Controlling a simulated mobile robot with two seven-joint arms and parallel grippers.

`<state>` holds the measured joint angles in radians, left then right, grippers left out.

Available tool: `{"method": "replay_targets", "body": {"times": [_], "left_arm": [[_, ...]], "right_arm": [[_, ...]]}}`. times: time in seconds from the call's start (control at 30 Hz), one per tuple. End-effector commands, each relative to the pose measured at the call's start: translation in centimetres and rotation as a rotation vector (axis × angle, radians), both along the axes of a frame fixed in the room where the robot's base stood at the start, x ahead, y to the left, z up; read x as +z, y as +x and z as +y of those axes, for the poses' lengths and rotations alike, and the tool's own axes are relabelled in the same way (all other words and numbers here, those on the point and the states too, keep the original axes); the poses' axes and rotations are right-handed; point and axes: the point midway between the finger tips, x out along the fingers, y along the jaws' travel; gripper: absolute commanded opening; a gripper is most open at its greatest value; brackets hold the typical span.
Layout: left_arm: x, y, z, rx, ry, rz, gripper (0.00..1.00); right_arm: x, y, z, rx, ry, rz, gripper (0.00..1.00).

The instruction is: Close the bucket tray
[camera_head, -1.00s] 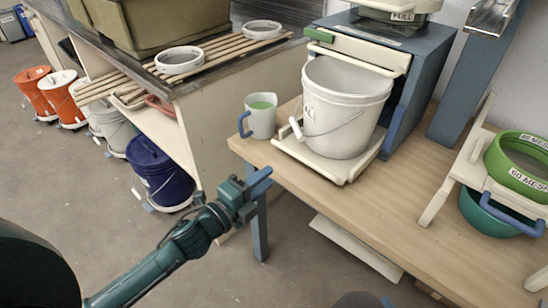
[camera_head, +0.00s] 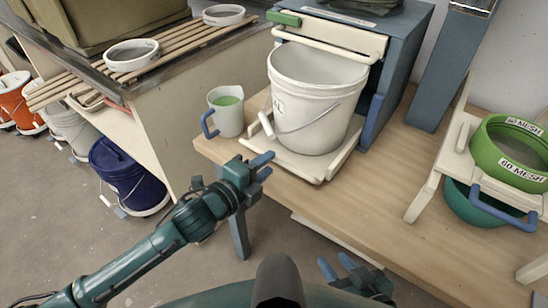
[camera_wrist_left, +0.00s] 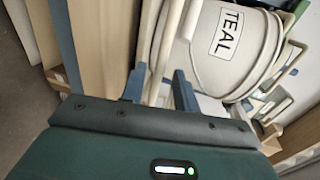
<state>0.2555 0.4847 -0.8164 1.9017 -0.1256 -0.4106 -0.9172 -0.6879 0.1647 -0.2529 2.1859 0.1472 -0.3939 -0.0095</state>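The bucket tray (camera_head: 303,166) is a cream sliding tray that sticks out from the blue-grey cabinet (camera_head: 407,45) over the wooden table. A white bucket (camera_head: 318,106) with a wire handle stands upright on it. In the left wrist view the bucket (camera_wrist_left: 240,45) shows a TEAL label. My left gripper (camera_head: 263,167) is open and empty, just left of the tray's front edge; its two blue fingers (camera_wrist_left: 158,88) show apart in the wrist view. My right gripper (camera_head: 345,266) is open and empty, low at the bottom, in front of the table edge.
A mug (camera_head: 226,112) with green liquid stands left of the bucket. The wooden table (camera_head: 375,210) is bare between tray and stand. A dark blue bucket (camera_head: 128,180) stands on the floor.

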Motion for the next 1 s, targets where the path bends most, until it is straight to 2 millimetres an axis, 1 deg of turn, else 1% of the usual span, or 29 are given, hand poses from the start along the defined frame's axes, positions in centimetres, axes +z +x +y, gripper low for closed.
{"method": "replay_targets", "body": {"times": [0.03, 0.1, 0.23, 0.4, 0.63, 1.0], "left_arm": [[-0.2, 0.8, -0.6, 0.0, -0.001, -0.002, 0.31], [-0.4, 1.6, -1.2, -0.001, -0.002, -0.001, 0.31], [-0.7, 2.6, -1.9, -0.001, -0.002, 0.0, 0.31], [-0.8, 3.1, -2.3, -0.001, 0.0, 0.0, 0.31], [-0.8, 3.1, -2.3, -0.001, 0.0, 0.0, 0.3], [-0.8, 3.1, -2.3, 0.0, 0.0, 0.0, 0.0]], "right_arm": [[-0.1, 0.0, 0.0, 0.0, 0.001, 0.0, 0.34], [-0.2, 0.0, 0.0, 0.0, 0.002, 0.001, 0.34], [-0.2, 0.0, 0.0, -0.001, 0.003, 0.0, 0.34], [-0.1, 0.1, 0.0, -0.001, 0.004, -0.003, 0.34], [0.0, 0.1, 0.0, -0.002, 0.006, -0.008, 0.34], [0.1, 0.1, 0.0, -0.002, 0.006, -0.008, 0.34]]}}
